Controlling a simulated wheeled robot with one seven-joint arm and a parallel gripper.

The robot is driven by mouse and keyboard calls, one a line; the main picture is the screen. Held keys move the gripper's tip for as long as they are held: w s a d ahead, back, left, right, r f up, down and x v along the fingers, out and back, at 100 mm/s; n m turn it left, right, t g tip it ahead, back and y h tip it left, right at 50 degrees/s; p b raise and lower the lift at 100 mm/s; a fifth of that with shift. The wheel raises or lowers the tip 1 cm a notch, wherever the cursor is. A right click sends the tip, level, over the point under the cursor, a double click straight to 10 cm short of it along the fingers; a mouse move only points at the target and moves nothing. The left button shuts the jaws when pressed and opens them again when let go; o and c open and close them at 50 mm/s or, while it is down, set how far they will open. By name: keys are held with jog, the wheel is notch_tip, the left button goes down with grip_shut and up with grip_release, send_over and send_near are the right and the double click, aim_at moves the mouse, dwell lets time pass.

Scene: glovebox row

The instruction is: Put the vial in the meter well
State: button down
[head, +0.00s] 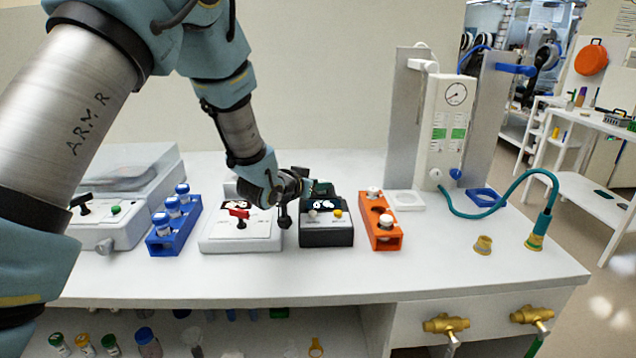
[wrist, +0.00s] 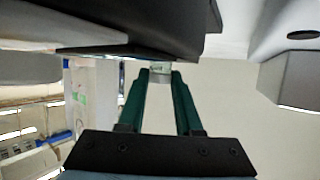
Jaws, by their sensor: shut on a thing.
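The black meter (head: 328,236) with a lit display and a yellow button stands in the middle of the bench. My gripper (head: 320,187) is at the meter's back top edge, its dark green fingers partly hidden by my wrist and the meter. In the wrist view my gripper (wrist: 160,74) is shut on the vial (wrist: 160,68), a small clear and pale piece between the fingertips. The vial is right at the edge of a black body, likely the meter. The rest of the vial and the well are hidden, so I cannot tell whether it is inside.
A white box with a red switch (head: 238,213) is left of the meter, then a blue rack (head: 160,244) of vials. An orange rack (head: 384,241) with vials is close on the right. A gauge stand (head: 447,130) with a teal hose is farther right. The front bench strip is clear.

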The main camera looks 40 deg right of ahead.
jog(key=shift+f, duration=0.2)
jog(key=shift+f+b, duration=0.15)
jog(key=shift+b, duration=0.15)
jog(key=c, duration=0.6)
grip_release()
jog(key=shift+r+p, duration=0.4)
jog(key=b+v, duration=0.3)
jog(key=v, duration=0.9)
jog(key=shift+f, duration=0.15)
